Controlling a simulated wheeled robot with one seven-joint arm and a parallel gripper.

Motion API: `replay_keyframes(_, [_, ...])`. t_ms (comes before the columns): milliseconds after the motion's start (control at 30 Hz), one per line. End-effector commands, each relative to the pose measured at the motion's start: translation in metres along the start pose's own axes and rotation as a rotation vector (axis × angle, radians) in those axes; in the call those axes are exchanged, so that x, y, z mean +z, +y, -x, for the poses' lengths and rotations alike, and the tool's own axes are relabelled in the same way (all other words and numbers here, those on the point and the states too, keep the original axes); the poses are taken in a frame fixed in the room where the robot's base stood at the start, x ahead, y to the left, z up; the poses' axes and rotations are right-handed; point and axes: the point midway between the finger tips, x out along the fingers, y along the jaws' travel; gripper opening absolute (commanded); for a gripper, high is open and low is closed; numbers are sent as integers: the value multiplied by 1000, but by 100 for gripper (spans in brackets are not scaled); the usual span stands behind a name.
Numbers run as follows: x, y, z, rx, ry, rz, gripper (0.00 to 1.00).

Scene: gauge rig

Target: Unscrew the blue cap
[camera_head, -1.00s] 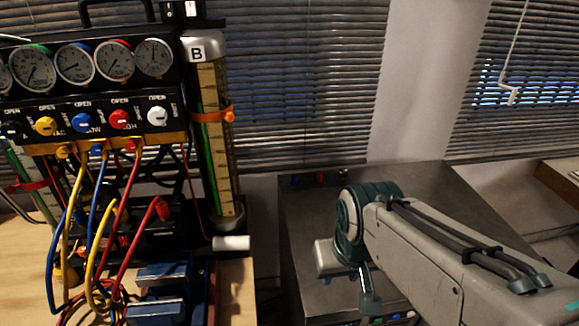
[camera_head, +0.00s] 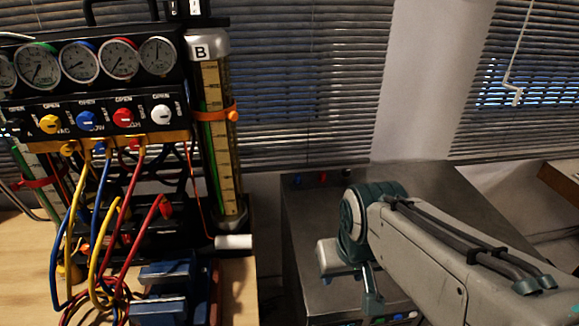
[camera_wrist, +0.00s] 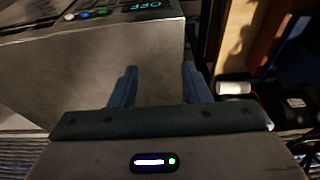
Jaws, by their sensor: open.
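The gauge rig (camera_head: 150,90) stands at the left in the head view, with a row of yellow, blue, red and white knobs under its dials. The blue knob (camera_head: 88,121) is second among these coloured knobs. A small blue cap (camera_head: 298,180) also sits at the back left edge of the grey metal box (camera_head: 430,190), beside a red one (camera_head: 323,178) and a dark one. My gripper shows in the wrist view (camera_wrist: 160,78), its two fingers apart with nothing between them. It is away from both blue pieces; neither can be made out in the wrist view.
Yellow, blue and red hoses (camera_head: 105,230) hang below the rig onto the wooden bench (camera_head: 20,245). Cylinder B (camera_head: 220,150) stands right of the dials. A white roll-like piece (camera_head: 233,241) lies at its foot. Window blinds (camera_head: 310,80) are behind.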

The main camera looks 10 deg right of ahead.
Motion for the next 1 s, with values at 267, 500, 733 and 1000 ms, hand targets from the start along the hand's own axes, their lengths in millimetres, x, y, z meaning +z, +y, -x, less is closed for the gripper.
replay_keyframes(267, [-41, 1, 9, 14, 7, -16, 45])
replay_keyframes(500, [-121, 1, 14, 39, 26, -48, 45])
replay_keyframes(733, [-196, -2, 6, 57, 46, -80, 45])
replay_keyframes(1000, [-278, -6, -19, 72, 71, -122, 45])
